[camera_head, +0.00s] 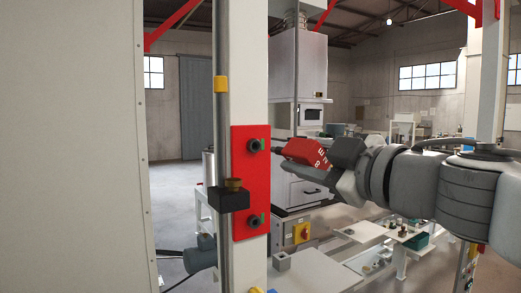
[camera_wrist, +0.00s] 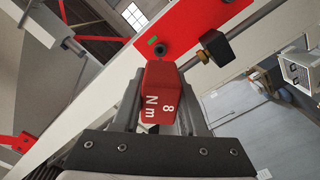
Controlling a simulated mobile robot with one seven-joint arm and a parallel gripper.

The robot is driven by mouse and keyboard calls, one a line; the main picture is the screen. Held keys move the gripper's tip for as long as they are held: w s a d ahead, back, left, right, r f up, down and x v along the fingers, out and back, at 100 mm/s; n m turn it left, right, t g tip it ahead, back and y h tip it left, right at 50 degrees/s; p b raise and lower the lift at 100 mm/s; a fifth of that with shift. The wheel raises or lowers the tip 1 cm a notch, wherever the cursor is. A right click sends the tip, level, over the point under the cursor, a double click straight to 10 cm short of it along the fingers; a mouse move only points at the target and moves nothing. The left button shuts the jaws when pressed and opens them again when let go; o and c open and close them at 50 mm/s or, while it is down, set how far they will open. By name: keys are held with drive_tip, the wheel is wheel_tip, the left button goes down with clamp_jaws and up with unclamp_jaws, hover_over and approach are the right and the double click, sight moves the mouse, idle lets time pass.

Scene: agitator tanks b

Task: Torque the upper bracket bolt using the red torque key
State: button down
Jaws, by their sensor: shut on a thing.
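The red torque key (camera_head: 306,152), marked "8 Nm" in the wrist view (camera_wrist: 160,92), is held between the jaws of my gripper (camera_head: 335,162). Its thin dark tip points left at the upper bracket bolt (camera_head: 254,146). A small gap shows between tip and bolt in the head view. The red bracket plate (camera_head: 248,190) is on a pale upright post.
A black block with a brass knob (camera_head: 229,197) sits on a vertical rod left of the plate, and also shows in the wrist view (camera_wrist: 216,47). A large pale panel (camera_head: 70,150) fills the left. A low bench (camera_head: 310,273) stands below. Space around the key looks free.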

drive_tip(key=shift+n, duration=1.1)
drive_tip(key=shift+n+b, duration=0.6)
drive_tip(key=shift+n, duration=0.6)
